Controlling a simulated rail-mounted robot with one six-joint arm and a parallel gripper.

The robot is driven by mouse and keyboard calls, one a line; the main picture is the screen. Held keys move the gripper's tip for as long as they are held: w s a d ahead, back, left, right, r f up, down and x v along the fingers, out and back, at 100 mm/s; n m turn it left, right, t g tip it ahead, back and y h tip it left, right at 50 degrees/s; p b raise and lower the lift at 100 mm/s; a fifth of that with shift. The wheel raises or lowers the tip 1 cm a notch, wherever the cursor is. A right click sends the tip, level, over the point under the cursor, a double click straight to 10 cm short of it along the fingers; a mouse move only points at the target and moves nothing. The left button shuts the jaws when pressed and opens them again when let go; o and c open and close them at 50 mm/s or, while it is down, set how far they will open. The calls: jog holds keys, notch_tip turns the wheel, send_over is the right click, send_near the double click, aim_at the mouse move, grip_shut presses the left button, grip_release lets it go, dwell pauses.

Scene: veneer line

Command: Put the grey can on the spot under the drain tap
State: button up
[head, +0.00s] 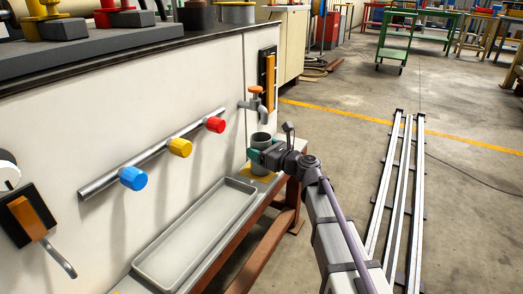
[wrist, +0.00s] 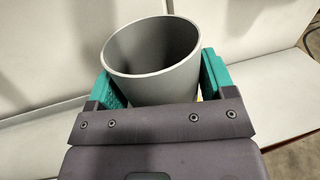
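The grey can (head: 261,140) is upright below the drain tap (head: 254,105), which has an orange handle. My gripper (head: 261,155) is level at the can, with a green finger on each side of it. The wrist view shows the open, empty can (wrist: 150,60) between the two green fingers of my gripper (wrist: 158,80). Whether both fingers press on its wall is unclear. A yellow-orange spot (head: 262,178) shows beneath the can, partly hidden by the gripper. The can's base is hidden, so I cannot tell whether it touches the spot.
A shallow grey tray (head: 150,272) lies on the bench to the left of the can. A pipe (head: 150,160) with blue, yellow and red knobs runs along the white wall. Long metal rails (head: 400,190) lie on the floor at right. Open floor lies around them.

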jog(key=o, duration=0.3)
jog(key=shift+o, duration=0.2)
jog(key=shift+r, duration=0.1)
jog(key=shift+d+r, duration=0.1)
jog(key=shift+r, duration=0.1)
jog(key=v, duration=1.2)
jog(key=s+f+n+g+h, duration=0.65)
jog(key=s+f+n, duration=0.5)
jog(key=n, duration=0.35)
jog(key=s+d+f+n+g+h, duration=0.4)
jog(key=s+d+f+n+h, duration=0.2)
jog(key=s+d+n+h, duration=0.45)
notch_tip(320, 180, up, 53)
jog(key=w+y+p, duration=0.1)
jog(key=y+p, duration=0.1)
jog(key=p, duration=5.1)
jog(key=shift+w+d+y, duration=0.2)
jog(key=shift+d+y, duration=0.1)
jog(key=shift+d, duration=0.15)
